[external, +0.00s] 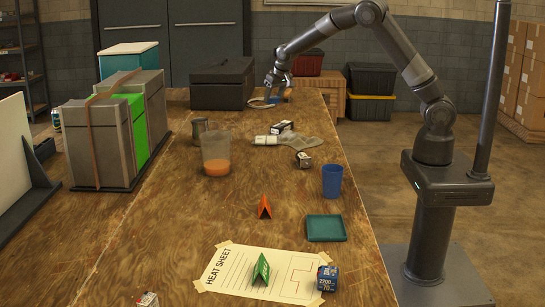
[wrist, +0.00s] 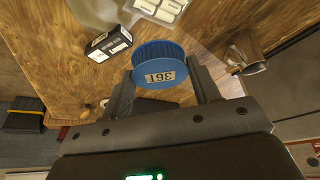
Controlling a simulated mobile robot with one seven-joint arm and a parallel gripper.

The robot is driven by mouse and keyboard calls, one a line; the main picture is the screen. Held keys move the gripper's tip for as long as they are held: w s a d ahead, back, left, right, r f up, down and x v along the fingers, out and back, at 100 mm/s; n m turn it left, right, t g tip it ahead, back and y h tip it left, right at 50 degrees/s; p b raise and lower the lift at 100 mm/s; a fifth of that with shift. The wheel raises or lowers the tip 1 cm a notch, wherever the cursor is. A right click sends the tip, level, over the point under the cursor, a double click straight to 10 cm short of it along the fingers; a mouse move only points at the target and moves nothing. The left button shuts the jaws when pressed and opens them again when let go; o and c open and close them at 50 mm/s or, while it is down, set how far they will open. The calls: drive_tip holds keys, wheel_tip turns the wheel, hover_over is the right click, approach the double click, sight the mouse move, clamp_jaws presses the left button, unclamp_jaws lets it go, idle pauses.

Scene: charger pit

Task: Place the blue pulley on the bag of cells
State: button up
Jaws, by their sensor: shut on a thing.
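My gripper (wrist: 163,76) is shut on a blue toothed pulley (wrist: 157,56), whose label reads upside down in the wrist view. In the external view my gripper (external: 277,84) is at the far end of the table. The pulley is too small there to make out clearly. A flat grey, bag-like thing (external: 318,143) lies mid-table, with white blocks (external: 265,140) at its left. In the wrist view the grey thing (wrist: 98,10) and white labelled pieces (wrist: 160,9) are at the top edge. I cannot tell exactly which of these is the bag of cells. The pulley is apart from them.
A small black box (external: 281,127) stands behind the grey thing, and a small labelled block (external: 303,159) in front. A clear beaker (external: 216,155), a metal mug (external: 200,128) and a blue cup (external: 332,181) stand nearby. A large black case (external: 222,84) is left of my gripper.

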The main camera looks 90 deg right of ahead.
drive_tip(key=s+d+m, duration=0.2)
drive_tip(key=s+d, duration=0.5)
hover_over(265, 136)
drive_tip(key=a, duration=0.1)
drive_tip(key=shift+g+h, duration=0.3)
drive_tip(key=shift+g, duration=0.1)
drive_tip(key=f, duration=0.7)
drive_tip(key=s+f, duration=0.1)
drive_tip(key=f, duration=0.3)
drive_tip(key=shift+f, duration=0.3)
drive_tip(key=shift+w+f, duration=0.1)
drive_tip(key=shift+f, duration=1.95)
drive_tip(key=shift+a, duration=0.1)
drive_tip(key=o, duration=1)
drive_tip(key=shift+f, duration=0.15)
drive_tip(key=shift+o, duration=0.3)
